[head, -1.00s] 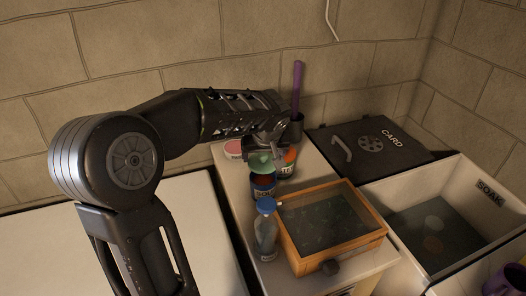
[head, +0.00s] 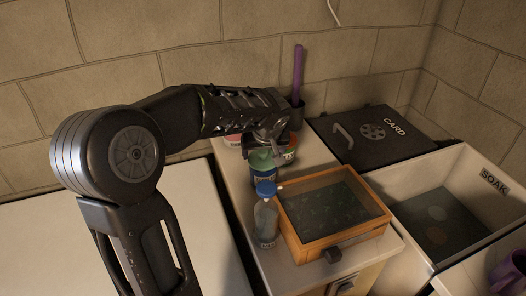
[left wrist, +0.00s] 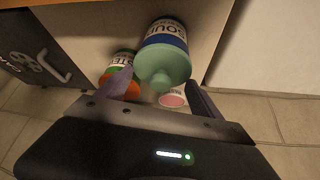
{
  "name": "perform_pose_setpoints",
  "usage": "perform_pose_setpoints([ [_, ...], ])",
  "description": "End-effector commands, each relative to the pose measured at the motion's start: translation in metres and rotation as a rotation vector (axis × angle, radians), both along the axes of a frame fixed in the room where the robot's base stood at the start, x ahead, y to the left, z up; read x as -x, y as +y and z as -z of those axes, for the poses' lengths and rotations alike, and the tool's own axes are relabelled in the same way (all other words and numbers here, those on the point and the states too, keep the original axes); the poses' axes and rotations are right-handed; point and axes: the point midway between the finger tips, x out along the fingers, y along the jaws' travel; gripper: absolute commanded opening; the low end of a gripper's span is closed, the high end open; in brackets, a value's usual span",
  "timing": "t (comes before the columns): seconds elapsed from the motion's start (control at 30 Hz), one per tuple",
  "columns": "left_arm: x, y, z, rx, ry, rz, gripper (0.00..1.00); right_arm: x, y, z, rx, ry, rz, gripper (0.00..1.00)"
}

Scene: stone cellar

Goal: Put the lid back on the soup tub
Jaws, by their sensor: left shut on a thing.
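The soup tub (head: 263,179), with a blue and white label, stands upright on the counter; it also shows in the left wrist view (left wrist: 166,40). The pale green lid (head: 262,160) is over its mouth, and no gap shows between lid and tub. In the left wrist view the round lid (left wrist: 165,62) lines up with the tub, its knob towards me. My left gripper (head: 268,144) is just above and behind the lid, shut on it; its fingers (left wrist: 162,92) show either side of the knob. My right gripper is not in view.
An orange-lidded tub (left wrist: 125,84) and a pink-lidded tub (left wrist: 172,101) stand close by. A blue-capped bottle (head: 266,222) and a wooden glass-topped box (head: 315,245) are in front. The CARD lid (head: 400,150) and SOAK basin (head: 480,208) lie right.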

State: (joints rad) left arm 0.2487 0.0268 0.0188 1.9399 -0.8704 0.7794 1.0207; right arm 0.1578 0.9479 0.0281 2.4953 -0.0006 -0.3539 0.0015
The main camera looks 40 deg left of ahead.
Motion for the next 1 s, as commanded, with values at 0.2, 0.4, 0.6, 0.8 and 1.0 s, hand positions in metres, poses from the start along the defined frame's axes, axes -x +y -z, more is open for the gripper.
perform_pose_setpoints([
  [0.2,0.0000,0.0000,0.0003,0.000,0.000,0.000,0.38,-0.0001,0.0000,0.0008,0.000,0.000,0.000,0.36],
  [0.4,0.0000,-0.0001,0.0009,0.000,-0.002,0.000,0.38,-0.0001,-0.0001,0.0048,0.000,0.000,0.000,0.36],
  [0.6,0.0003,-0.0002,0.0004,0.000,0.000,0.000,0.38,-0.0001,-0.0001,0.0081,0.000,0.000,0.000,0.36],
  [0.8,0.0005,-0.0002,-0.0002,0.000,0.000,0.000,0.38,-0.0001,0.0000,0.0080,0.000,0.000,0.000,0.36],
  [1.0,0.0004,-0.0003,-0.0002,0.000,0.000,0.000,0.38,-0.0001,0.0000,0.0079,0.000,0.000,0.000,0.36],
])
